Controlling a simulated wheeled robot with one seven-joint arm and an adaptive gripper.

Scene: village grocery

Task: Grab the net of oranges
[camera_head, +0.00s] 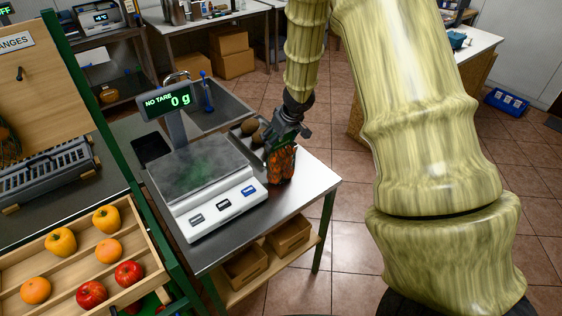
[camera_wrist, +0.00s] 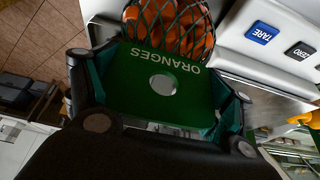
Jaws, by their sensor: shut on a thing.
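The net of oranges (camera_head: 281,164) is at the right end of the metal table, beside the scale. In the wrist view its green mesh with orange fruit (camera_wrist: 172,25) shows at the top, above a green label (camera_wrist: 150,85) reading "ORANGES" with a round hole. My gripper (camera_head: 285,133) comes down on the net from above. In the wrist view its fingers (camera_wrist: 160,105) are on both sides of the label, shut on it. Whether the bottom of the net touches the table is hard to tell.
The scale (camera_head: 207,182) reads 0 g and stands just left of the net. A tray with brown produce (camera_head: 250,128) lies behind it. A wooden crate with peppers and fruit (camera_head: 75,262) is at the lower left. The table's right corner (camera_head: 318,183) is bare.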

